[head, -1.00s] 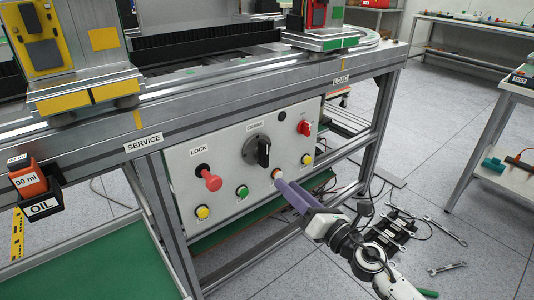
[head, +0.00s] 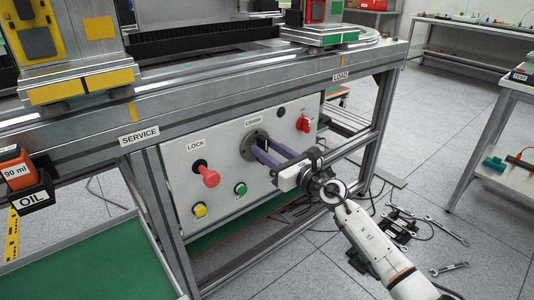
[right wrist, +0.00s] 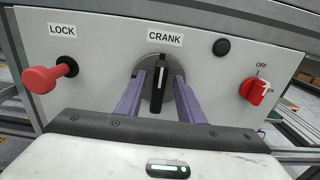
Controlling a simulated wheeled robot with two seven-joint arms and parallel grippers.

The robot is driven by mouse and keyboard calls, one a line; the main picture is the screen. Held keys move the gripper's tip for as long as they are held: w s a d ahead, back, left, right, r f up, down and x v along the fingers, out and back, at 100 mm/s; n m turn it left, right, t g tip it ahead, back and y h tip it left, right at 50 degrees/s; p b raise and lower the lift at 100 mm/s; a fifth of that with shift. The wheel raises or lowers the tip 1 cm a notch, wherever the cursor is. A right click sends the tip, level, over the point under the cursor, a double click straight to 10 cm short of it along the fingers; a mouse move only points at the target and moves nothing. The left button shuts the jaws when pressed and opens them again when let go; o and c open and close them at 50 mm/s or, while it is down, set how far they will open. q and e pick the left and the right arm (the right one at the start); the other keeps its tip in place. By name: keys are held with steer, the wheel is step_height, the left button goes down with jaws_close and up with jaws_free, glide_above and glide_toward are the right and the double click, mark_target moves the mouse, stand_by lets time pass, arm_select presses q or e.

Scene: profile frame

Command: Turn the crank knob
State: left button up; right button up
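The crank knob (right wrist: 158,92) is a black bar handle with a white line, upright on a round grey plate (right wrist: 146,98) under the CRANK label (right wrist: 165,37). In the head view the fingers mostly hide the knob, and the plate (head: 247,147) shows at their tips. My right gripper (head: 262,147) has its two purple fingers reaching to the plate, one on each side of the knob. In the right wrist view the gripper (right wrist: 157,82) is open, with a gap between each finger and the knob. My left gripper is not in view.
The panel also carries a red LOCK knob (head: 208,176), a red OFF switch (head: 303,124), a black button (head: 280,112), a green button (head: 240,188) and a yellow button (head: 199,209). A frame rail (head: 240,103) runs above.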

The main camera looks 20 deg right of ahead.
steer(key=shift+w+a, duration=0.1)
steer(key=shift+w, duration=0.1)
steer(key=shift+c, duration=0.4)
jaws_close()
